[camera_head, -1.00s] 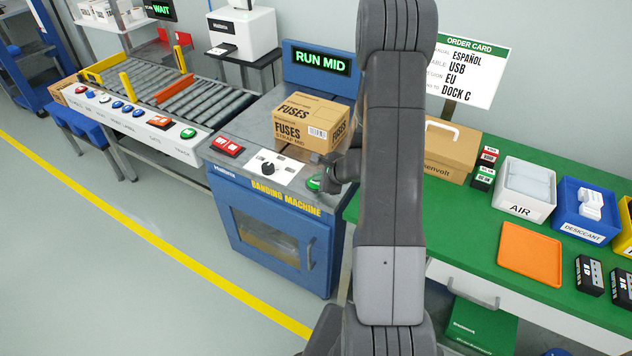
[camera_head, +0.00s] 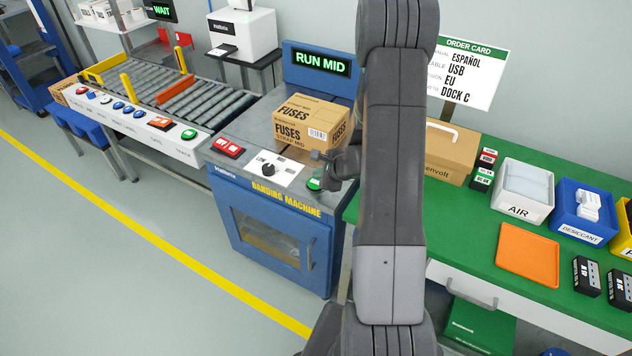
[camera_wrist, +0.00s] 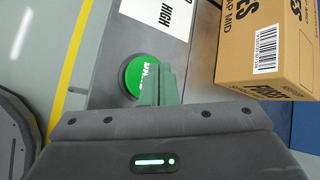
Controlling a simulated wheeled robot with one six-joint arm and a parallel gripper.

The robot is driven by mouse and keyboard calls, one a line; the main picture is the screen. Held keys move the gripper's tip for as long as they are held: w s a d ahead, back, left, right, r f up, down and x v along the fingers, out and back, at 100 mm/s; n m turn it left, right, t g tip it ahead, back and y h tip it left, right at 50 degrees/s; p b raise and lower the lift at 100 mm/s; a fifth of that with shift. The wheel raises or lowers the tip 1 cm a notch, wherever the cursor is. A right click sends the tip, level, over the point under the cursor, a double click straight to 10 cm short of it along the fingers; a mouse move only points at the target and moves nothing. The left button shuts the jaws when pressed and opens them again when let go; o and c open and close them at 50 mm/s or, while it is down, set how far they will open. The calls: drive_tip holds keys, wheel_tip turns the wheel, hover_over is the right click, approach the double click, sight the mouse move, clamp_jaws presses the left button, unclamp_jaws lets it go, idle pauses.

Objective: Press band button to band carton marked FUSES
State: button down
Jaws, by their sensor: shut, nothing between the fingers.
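The brown carton marked FUSES (camera_head: 312,119) stands on top of the blue banding machine (camera_head: 262,225). "STRAP MID" is printed on its side. The machine's display (camera_head: 321,61) reads RUN MID. The green band button (camera_head: 314,184) is at the front right of the machine top, beside the dial panel. My gripper (camera_head: 326,172) is shut and empty at this button. In the wrist view the closed fingers (camera_wrist: 158,85) overlap the right part of the green button (camera_wrist: 139,76); I cannot tell if they touch it. The carton (camera_wrist: 268,45) is to their right, apart from them.
A dial (camera_head: 267,169) and a red button (camera_head: 228,147) sit left of the green button. A roller conveyor (camera_head: 175,85) with a row of buttons is further left. A green bench (camera_head: 465,235) with a case, bins and an orange tray is at right.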

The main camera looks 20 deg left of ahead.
drive_tip(key=shift+r+p, duration=1.8)
drive_tip(key=shift+r, duration=0.75)
drive_tip(key=shift+f, duration=0.25)
drive_tip(key=shift+f+b, duration=0.6)
drive_tip(key=shift+b, duration=0.05)
drive_tip(key=shift+r+p, duration=0.15)
drive_tip(key=shift+p, duration=1.2)
drive_tip(key=shift+r+p, duration=0.2)
drive_tip(key=shift+p, duration=0.2)
wheel_tip(320, 180, up, 5)
drive_tip(key=p, duration=0.3)
drive_tip(key=shift+f, duration=0.15)
